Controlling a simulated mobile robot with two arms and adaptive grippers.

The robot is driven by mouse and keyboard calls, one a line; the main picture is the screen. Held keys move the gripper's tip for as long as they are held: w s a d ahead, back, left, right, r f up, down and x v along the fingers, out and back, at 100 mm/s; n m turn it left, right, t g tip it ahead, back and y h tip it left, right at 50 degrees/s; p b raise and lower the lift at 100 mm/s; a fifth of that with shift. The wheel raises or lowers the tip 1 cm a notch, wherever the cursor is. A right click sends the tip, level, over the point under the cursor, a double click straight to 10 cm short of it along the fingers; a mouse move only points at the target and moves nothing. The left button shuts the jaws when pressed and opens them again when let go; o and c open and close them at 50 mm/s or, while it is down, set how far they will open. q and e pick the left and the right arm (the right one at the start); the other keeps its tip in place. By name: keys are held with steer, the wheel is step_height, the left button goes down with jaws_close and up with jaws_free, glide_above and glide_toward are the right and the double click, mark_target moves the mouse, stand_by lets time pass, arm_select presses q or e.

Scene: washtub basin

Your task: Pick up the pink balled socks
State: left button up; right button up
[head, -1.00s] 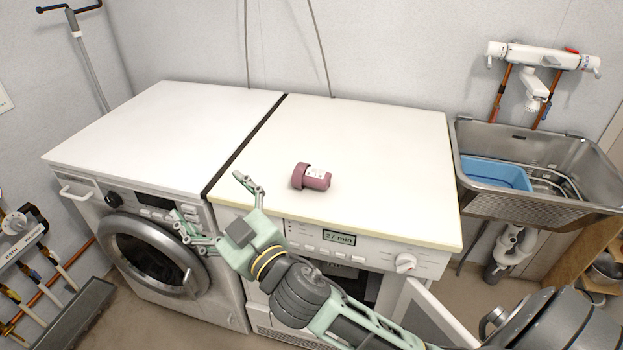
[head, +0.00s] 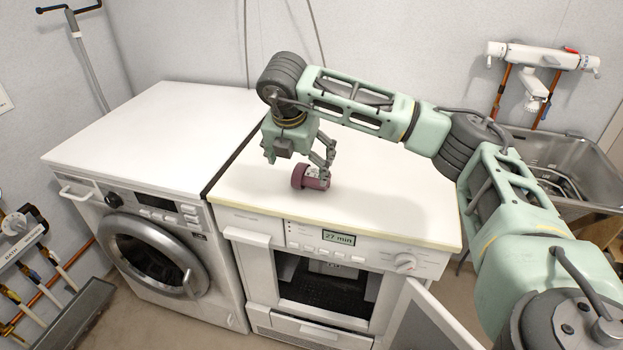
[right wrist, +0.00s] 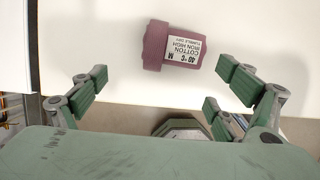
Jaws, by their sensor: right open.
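The pink balled socks (head: 300,178) are a mauve-pink roll with a white printed label, lying on the white top of the right machine near its front edge. In the right wrist view the socks (right wrist: 155,44) lie beyond the fingertips, nearer the right fingers, with their label showing upside down. My right gripper (head: 298,163) points down over the machine top at the socks. One finger partly covers them in the head view. The right gripper (right wrist: 165,84) is open and nothing is held between its fingers. My left gripper is not in view.
A washing machine (head: 150,130) stands on the left with a clear top. The right machine's top (head: 400,215) is bare apart from the socks. Its front hatch is open, with a door (head: 430,320) swung out. A metal sink (head: 595,165) is partly hidden behind my right arm.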

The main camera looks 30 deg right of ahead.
mark_target(310, 171)
steer(key=shift+s+d+r+m+h, duration=0.1)
steer(key=shift+d+r+m+h, duration=0.1)
steer(key=shift+d, duration=0.3)
steer(key=shift+d+r+m+h, duration=0.1)
steer(key=shift+d+r+h, duration=0.1)
steer(key=shift+d, duration=0.3)
steer(key=shift+d+f, duration=0.25)
steer(key=shift+d, duration=0.05)
steer(key=p+x, duration=0.2)
steer(key=x, duration=0.5)
steer(key=shift+a, duration=0.1)
steer(key=shift+c, duration=0.6)
steer(key=c, duration=1.1)
